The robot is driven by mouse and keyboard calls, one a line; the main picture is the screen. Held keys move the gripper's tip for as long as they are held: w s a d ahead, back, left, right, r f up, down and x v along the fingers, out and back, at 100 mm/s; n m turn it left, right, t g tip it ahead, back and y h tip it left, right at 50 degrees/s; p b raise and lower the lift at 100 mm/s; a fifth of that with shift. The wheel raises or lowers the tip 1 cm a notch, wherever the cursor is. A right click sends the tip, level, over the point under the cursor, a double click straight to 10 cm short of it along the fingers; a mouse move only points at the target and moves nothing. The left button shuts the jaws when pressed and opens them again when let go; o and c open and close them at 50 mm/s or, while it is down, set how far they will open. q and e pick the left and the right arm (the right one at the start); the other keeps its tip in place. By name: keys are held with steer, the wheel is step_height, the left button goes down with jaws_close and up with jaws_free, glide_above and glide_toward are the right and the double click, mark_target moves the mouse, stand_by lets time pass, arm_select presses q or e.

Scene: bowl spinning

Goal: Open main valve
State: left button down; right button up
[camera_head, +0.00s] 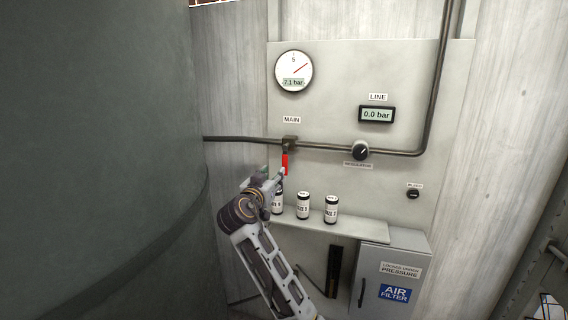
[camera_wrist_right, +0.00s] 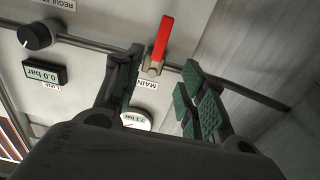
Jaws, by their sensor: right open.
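The main valve (camera_head: 290,143) sits on a dark pipe under the MAIN label. Its red handle (camera_head: 285,163) hangs down, across the line of the pipe. My right gripper (camera_head: 274,180) is close to the handle's lower end in the head view, and partly hides a bottle behind it. In the right wrist view, which is turned over, the red handle (camera_wrist_right: 161,42) shows in the gap between the open fingers of my right gripper (camera_wrist_right: 163,58). I cannot tell if a finger touches it. My left gripper is not in view.
The gauge (camera_head: 293,70) reads 7.1 bar and the LINE display (camera_head: 377,114) reads 0.0 bar. A regulator knob (camera_head: 360,151) is on the pipe. Bottles (camera_head: 303,206) stand on a shelf (camera_head: 362,228) above a grey cabinet (camera_head: 410,250). A large dark tank (camera_head: 95,130) fills the left.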

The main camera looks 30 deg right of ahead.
mark_target(285, 162)
steer(key=p+x, duration=0.2)
steer(key=x, duration=0.9)
steer(key=shift+w+d, duration=0.2)
steer(key=shift+x, duration=1.1)
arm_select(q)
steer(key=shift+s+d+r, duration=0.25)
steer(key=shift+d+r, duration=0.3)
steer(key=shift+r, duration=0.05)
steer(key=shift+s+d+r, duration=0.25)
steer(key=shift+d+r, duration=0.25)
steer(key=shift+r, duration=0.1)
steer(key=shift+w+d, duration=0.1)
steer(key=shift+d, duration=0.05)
arm_select(e)
jaws_close()
